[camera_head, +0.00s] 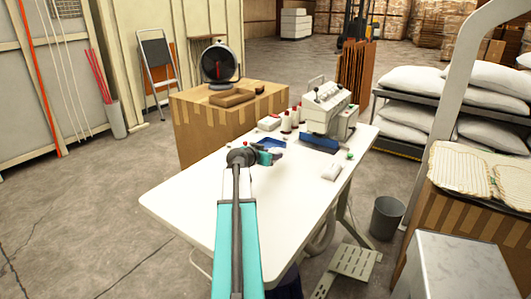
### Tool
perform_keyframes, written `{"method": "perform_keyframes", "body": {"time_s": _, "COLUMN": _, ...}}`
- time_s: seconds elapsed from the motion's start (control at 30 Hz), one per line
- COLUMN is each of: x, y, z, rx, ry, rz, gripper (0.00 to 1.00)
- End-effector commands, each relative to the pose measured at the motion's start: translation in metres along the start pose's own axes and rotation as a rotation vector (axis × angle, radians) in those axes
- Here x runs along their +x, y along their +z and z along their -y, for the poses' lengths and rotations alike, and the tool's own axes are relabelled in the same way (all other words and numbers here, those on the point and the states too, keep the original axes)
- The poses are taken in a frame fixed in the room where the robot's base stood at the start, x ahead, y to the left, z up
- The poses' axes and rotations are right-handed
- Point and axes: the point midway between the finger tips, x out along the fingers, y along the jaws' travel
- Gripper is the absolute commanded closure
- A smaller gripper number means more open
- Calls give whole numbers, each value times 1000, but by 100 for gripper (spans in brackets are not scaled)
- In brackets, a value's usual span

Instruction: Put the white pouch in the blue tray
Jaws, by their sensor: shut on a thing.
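My gripper (270,153) is over the white table, at the end of my teal arm. It is shut on a small white thing at its tip, which looks like the white pouch (278,151); it is mostly hidden by the jaws. The blue tray (268,142) lies on the table just behind my gripper and is partly covered by it. I cannot tell from this view how high the pouch is above the table or whether it overlaps the tray.
A small white block (332,172) lies near the right edge. The table's (185,203) left part is clear. A grey bin (387,217) stands on the floor.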

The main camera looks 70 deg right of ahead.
Motion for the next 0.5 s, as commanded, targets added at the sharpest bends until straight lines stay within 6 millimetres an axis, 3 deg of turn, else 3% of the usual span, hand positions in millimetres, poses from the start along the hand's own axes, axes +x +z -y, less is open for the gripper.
{"method": "perform_keyframes", "body": {"time_s": 0.1, "x": 13, "y": -6, "z": -23, "rx": 15, "ry": 40, "rz": 0, "gripper": 81}}
{"method": "perform_keyframes", "body": {"time_s": 0.2, "x": 17, "y": -7, "z": -32, "rx": 22, "ry": 55, "rz": 0, "gripper": 81}}
{"method": "perform_keyframes", "body": {"time_s": 0.5, "x": 18, "y": -8, "z": -35, "rx": 24, "ry": 58, "rz": 0, "gripper": 81}}
